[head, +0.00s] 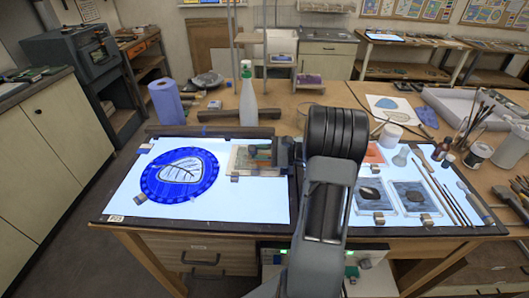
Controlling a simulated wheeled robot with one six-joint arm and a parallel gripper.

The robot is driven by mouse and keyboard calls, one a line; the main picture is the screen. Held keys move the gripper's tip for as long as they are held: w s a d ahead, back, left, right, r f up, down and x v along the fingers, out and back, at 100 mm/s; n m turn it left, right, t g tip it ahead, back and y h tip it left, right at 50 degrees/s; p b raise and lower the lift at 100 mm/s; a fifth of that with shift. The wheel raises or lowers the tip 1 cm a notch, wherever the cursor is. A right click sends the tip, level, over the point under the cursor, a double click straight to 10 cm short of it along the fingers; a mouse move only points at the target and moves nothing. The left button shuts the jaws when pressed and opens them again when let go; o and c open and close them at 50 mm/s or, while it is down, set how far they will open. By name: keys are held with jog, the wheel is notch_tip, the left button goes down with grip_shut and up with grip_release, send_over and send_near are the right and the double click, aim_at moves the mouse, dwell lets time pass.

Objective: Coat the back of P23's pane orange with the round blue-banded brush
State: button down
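A pane with dark vein-like lines (181,172) lies on a round blue disc (150,187) on the lit panel (245,208) at the left. A small label (115,218) sits at that panel's front left corner, too small to read surely. My gripper (272,153) is at the right end of this panel, right of the disc and apart from it, beside a tan sheet. Its fingers are too small and dark to tell their opening or any hold. Several long brushes (450,196) lie on the right lit panel; I cannot make out a blue band on any.
My arm crosses the middle and hides the table there. Dark panes (411,197) lie on the right panel. A spray bottle (247,95) and blue roll (166,103) stand behind. Jars and a brush pot (478,152) crowd the right. The left panel's front is clear.

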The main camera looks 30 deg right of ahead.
jog(key=shift+x, duration=3.15)
jog(key=shift+w+d+r, duration=0.25)
jog(key=shift+w+d, duration=0.55)
jog(key=shift+w, duration=0.2)
jog(key=shift+w+d+r, duration=0.25)
jog(key=shift+w+d, duration=0.5)
jog(key=shift+w, duration=0.2)
jog(key=shift+b, duration=0.3)
jog(key=shift+f, duration=0.3)
jog(key=shift+f+b, duration=0.25)
jog(key=shift+b, duration=0.2)
jog(key=shift+s, duration=0.1)
jog(key=shift+v, duration=6.25)
